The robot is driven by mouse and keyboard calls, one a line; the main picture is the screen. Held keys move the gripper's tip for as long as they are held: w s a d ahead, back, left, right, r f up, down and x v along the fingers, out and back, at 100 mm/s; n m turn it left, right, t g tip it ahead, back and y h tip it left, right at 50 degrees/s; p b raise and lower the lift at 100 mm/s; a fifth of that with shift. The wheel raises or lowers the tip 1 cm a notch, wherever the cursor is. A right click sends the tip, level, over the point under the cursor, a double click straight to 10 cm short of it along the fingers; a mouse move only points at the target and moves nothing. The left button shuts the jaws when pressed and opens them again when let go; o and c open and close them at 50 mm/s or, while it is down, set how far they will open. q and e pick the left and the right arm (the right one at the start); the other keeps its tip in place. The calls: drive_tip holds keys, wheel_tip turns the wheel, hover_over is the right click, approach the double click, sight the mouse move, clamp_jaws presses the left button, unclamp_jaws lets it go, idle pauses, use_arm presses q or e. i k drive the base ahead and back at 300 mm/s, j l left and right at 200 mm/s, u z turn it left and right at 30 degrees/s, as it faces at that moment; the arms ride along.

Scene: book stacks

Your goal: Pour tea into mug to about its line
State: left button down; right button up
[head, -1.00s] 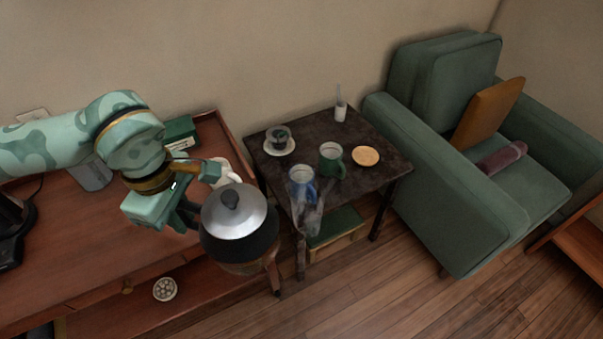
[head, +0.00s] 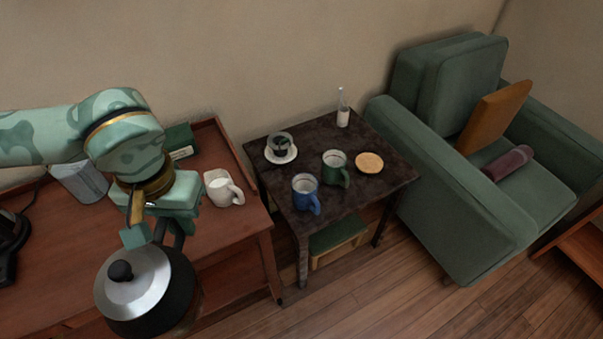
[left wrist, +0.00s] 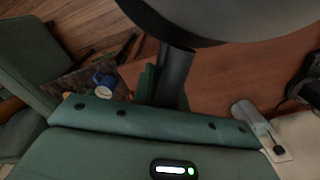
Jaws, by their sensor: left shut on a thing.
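My left gripper (head: 162,235) is shut on the dark handle of a kettle (head: 140,288) with a silver lid and black knob. The kettle hangs in front of the wooden cabinet, its lid facing up. In the left wrist view the handle (left wrist: 175,75) rises from my gripper to the kettle's dark body (left wrist: 225,15). A white mug (head: 219,189) stands on the cabinet top, right of my gripper. A blue mug (head: 304,188) and a green mug (head: 333,167) stand on the dark side table. The kettle's spout and tea level are hidden. My right gripper is out of view.
The dark side table (head: 362,194) also holds a cup (head: 281,143) on a saucer, a round tan disc (head: 369,162) and a clear bottle (head: 343,109). A green box (head: 180,141) is at the back of the cabinet top (head: 60,250). A green armchair (head: 440,190) stands right.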

sight(304, 186)
drive_tip(key=i+j+z, duration=0.4)
drive_tip(key=i, duration=0.2)
drive_tip(key=z, duration=0.8)
